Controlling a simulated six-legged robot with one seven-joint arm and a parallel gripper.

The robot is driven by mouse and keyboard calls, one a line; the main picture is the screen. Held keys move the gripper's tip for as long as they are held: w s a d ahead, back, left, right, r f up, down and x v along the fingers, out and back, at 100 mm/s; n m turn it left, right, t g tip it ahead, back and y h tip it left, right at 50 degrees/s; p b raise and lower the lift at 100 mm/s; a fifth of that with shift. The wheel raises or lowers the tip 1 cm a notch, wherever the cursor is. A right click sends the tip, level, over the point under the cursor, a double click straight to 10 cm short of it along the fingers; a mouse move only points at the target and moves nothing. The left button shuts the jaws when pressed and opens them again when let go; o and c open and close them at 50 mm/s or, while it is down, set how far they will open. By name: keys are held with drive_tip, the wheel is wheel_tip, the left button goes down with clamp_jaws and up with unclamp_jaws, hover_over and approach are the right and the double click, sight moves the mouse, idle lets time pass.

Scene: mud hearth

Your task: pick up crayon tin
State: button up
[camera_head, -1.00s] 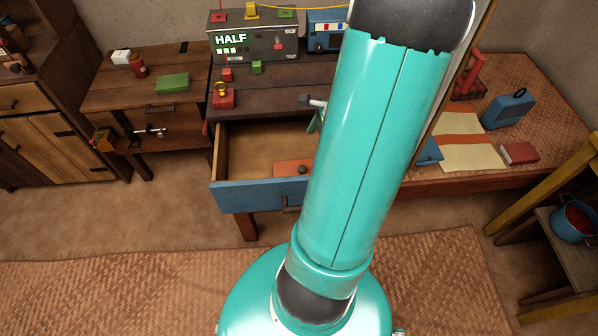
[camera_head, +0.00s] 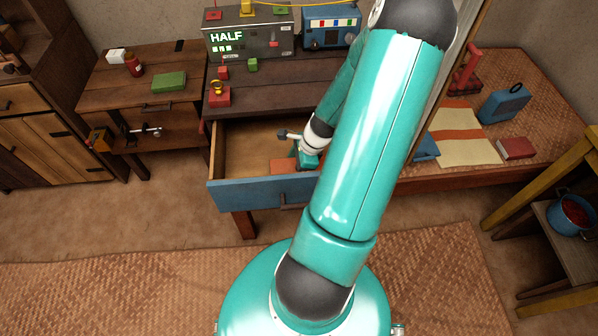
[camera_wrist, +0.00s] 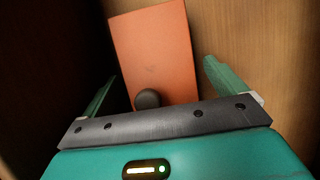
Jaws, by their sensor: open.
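An orange-red box with a dark round knob, which looks like the crayon tin (camera_head: 283,166), lies in the open drawer (camera_head: 262,194) of the dark desk. In the wrist view the tin (camera_wrist: 156,50) lies just beyond my gripper (camera_wrist: 160,80), roughly between the two green fingers. The fingers are apart with nothing held between them. In the head view my gripper (camera_head: 308,160) reaches down into the drawer at the tin's right end and hides part of it. I cannot tell whether the fingers touch the tin.
The drawer's blue front and wooden walls surround the tin. The drawer's left part is bare.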

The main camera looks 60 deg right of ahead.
drive_tip(key=shift+f, duration=0.15)
drive_tip(key=c, duration=1.2)
